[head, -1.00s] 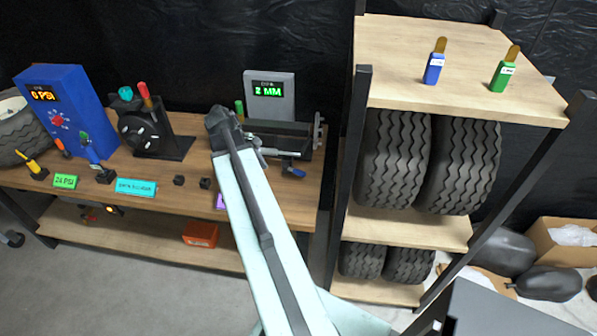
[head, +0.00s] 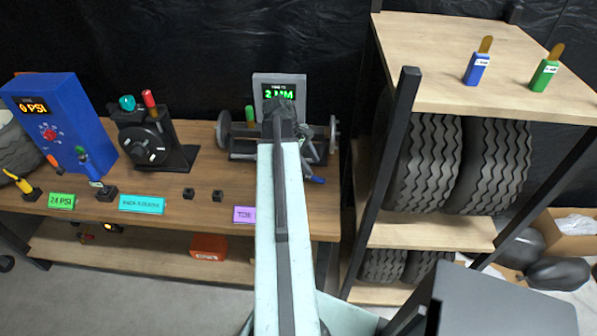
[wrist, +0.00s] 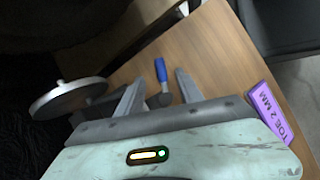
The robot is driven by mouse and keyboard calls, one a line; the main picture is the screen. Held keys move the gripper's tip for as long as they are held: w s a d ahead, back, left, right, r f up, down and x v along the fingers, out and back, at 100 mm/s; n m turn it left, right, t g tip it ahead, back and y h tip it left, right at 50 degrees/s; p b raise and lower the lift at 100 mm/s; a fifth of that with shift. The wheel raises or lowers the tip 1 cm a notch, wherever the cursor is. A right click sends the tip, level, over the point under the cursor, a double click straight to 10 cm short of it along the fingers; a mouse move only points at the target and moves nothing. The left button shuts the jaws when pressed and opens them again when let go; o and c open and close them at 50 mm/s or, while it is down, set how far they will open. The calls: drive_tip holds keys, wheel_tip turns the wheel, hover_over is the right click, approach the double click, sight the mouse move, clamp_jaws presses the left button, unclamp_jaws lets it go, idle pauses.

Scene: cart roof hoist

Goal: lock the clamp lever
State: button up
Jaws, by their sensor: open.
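A short lever with a blue grip (head: 316,180), which looks like the clamp lever, sticks out from the front right of the toe fixture (head: 242,146) on the bench. In the wrist view the blue grip (wrist: 161,70) shows between and just beyond my two fingers, on a dark arm. My gripper (wrist: 159,85) is open and empty, and I see no contact with the lever. In the head view my arm covers the middle of the fixture, and the fingers are hard to make out there.
A display (head: 279,92) reading 2 MM stands behind the fixture. A purple toe label (head: 244,214) lies at the bench front. A dark rack post (head: 385,170) stands close on the right. A black jig (head: 150,142) and blue box (head: 62,125) stand left.

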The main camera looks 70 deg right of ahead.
sight(318, 178)
drive_tip(key=b+x, duration=0.7)
drive_tip(key=shift+w+f, duration=0.25)
drive_tip(key=shift+f, duration=0.25)
drive_tip(key=shift+d+r, duration=0.1)
drive_tip(key=shift+r, duration=0.05)
clamp_jaws()
idle(1.0)
